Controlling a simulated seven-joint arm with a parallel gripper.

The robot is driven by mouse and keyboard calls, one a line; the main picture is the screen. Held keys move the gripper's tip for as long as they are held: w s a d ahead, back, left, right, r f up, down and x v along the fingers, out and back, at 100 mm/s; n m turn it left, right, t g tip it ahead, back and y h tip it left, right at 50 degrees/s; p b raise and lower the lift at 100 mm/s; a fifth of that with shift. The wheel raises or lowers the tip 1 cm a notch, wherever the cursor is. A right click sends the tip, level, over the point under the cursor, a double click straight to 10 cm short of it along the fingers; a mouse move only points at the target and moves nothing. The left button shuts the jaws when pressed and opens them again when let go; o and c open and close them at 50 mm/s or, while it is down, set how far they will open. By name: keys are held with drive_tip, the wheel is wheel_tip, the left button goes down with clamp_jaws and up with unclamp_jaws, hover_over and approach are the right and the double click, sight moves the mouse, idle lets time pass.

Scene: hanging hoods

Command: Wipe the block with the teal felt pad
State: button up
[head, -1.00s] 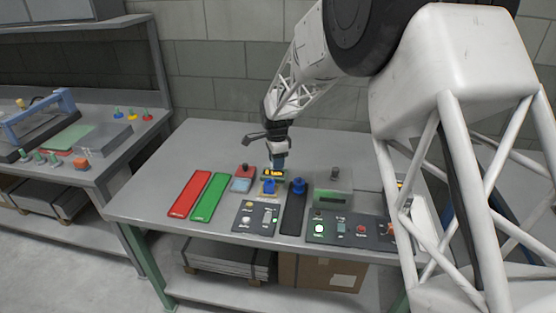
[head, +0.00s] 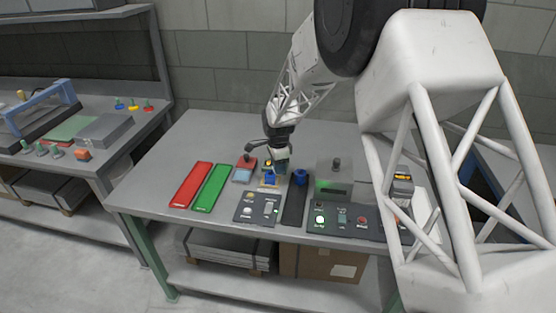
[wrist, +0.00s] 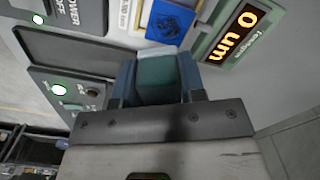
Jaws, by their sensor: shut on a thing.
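My gripper (head: 279,168) is over the middle of the grey workbench. In the wrist view its fingers (wrist: 158,82) are shut on the teal felt pad (wrist: 158,78). A blue block (wrist: 172,20) with a patterned top sits on a yellow and white base beyond the fingertips; it is also in the head view (head: 270,180), just in front of the gripper. The pad appears apart from the block in the wrist view. The pad's contact face is hidden.
A dark strip (head: 293,208), a blue knob (head: 300,177), a grey box (head: 334,178) and control panels (head: 258,208) crowd the front right. Red (head: 190,186) and green (head: 211,188) strips lie left.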

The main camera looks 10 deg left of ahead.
sight(268, 173)
drive_tip(key=shift+f, duration=0.6)
drive_tip(key=shift+a+f, duration=0.15)
drive_tip(key=shift+f, duration=0.1)
drive_tip(key=shift+a, duration=0.45)
drive_tip(key=shift+c, duration=0.3)
drive_tip(key=shift+a+f, duration=0.2)
drive_tip(key=shift+a, duration=2.05)
drive_tip(key=shift+d+r, duration=0.15)
drive_tip(key=shift+d, duration=2.65)
drive_tip(key=shift+r, duration=4)
